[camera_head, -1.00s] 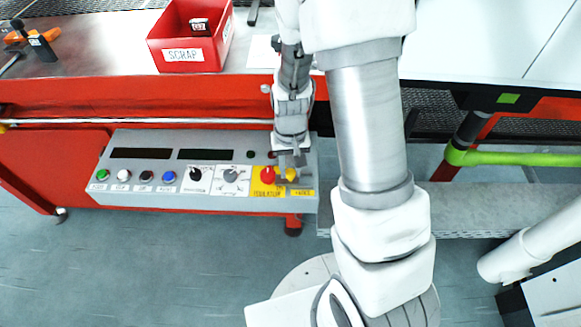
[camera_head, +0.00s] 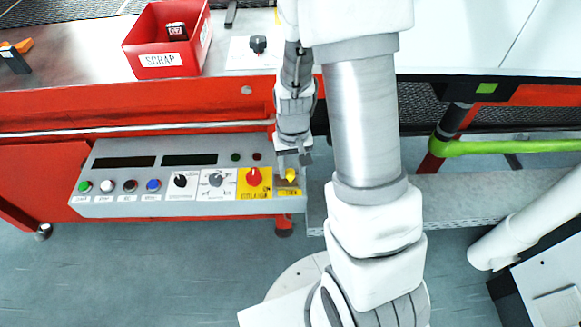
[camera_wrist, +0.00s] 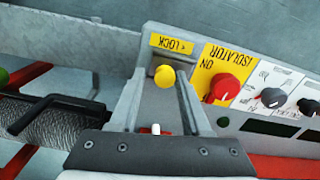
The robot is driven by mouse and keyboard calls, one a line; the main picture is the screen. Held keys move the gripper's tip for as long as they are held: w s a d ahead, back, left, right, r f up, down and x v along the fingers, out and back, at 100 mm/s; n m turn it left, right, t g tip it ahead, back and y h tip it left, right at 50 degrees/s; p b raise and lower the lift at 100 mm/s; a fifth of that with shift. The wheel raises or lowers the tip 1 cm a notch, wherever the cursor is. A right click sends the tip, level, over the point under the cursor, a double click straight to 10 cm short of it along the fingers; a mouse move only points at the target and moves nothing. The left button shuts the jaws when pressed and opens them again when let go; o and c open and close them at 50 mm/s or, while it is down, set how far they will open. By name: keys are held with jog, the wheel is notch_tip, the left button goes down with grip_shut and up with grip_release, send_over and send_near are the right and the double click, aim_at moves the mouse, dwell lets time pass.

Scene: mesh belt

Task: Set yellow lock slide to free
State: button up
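The yellow lock slide knob (camera_head: 291,175) is at the right end of the grey control panel (camera_head: 120,205), right of the red isolator knob (camera_head: 253,177). In the wrist view the yellow knob (camera_wrist: 165,77) stands beside a yellow label (camera_wrist: 172,43) that reads LOCK with an arrow mark. My gripper (camera_head: 292,160) is over the panel's right end. In the wrist view its two fingers lie apart, one on each side of the knob. No clear contact shows. The far side of the knob is hidden.
Dark and grey rotary knobs (camera_head: 180,181) and several push buttons line the panel to the left. A red scrap bin (camera_head: 165,60) stands on the bench above. A green-sleeved bar (camera_head: 500,147) is at the right. Floor below the panel is clear.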

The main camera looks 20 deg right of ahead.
notch_tip(320, 180, up, 18)
jog(key=p, duration=0.4)
jog(key=shift+f+p, duration=0.25)
jog(key=shift+p, duration=0.1)
jog(key=shift+r, duration=0.1)
notch_tip(320, 180, up, 14)
jog(key=t+p, duration=0.3)
jog(key=p, duration=0.1)
send_over(292, 172)
jog(key=s+a, duration=0.2)
jog(key=s, duration=0.3)
jog(key=s+a+r+n+t+p, duration=0.1)
jog(key=s+r+t+p, duration=0.1)
jog(key=s+r+p, duration=0.2)
jog(key=s+r, duration=0.3)
jog(key=r, duration=0.2)
jog(key=shift+s+n+t, duration=0.3)
jog(key=shift+n, duration=0.1)
jog(key=shift+r, duration=0.1)
